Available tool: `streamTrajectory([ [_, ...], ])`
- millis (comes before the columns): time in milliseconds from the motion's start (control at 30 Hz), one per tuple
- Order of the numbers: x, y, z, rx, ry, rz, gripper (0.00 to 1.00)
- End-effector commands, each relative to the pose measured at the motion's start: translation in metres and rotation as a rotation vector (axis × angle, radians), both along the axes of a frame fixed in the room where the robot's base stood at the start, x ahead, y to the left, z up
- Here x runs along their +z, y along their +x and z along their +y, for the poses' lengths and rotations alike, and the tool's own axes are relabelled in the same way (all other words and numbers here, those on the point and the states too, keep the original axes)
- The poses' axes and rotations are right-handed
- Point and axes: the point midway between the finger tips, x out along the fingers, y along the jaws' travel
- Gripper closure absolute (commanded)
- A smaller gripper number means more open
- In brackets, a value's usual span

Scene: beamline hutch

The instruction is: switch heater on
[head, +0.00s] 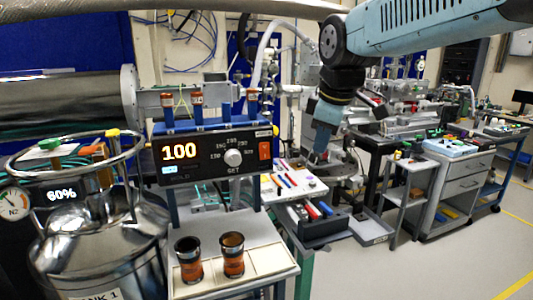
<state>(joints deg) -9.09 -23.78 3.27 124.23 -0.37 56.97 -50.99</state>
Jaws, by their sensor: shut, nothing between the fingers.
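The heater (212,178) is a black box left of centre in the head view. Its front has a lit orange display reading 100, a small blue-lit panel below it, and a round grey knob (233,158) with numbers around it. An orange rocker switch (265,151) sits at the right end of the front; its position is too small to tell. Labelled orange-brown vials stand in blue holders on top of the heater. My gripper (317,158) points down, to the right of the heater and apart from the switch. It is shut and empty; its fingertips are small and hard to make out.
A steel tank (95,245) with a ring handle and a 60% readout stands at front left. Two amber jars (232,255) stand on a pale tray below the heater. An open tool drawer (318,225) is below my gripper. Floor at the right is clear.

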Motion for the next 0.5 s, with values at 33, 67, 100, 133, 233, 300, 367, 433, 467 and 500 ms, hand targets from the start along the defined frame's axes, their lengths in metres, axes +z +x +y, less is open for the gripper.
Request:
streamTrajectory([
  [33,0.004,0.016,0.015,0.115,-0.038,0.007,1.0],
  [67,0.006,0.023,0.022,0.181,-0.061,0.01,1.0],
  [100,0.009,0.032,0.032,0.267,-0.09,0.014,1.0],
  [133,0.011,0.038,0.039,0.327,-0.109,0.014,1.0],
  [233,0.014,0.055,0.06,0.498,-0.162,0.016,1.0],
  [300,0.016,0.064,0.07,0.585,-0.188,0.018,1.0],
  [367,0.016,0.069,0.076,0.639,-0.205,0.018,1.0],
  [433,0.017,0.072,0.081,0.681,-0.217,0.017,1.0],
  [467,0.018,0.073,0.083,0.69,-0.22,0.017,1.0],
  [500,0.018,0.074,0.084,0.7,-0.223,0.017,1.0],
])
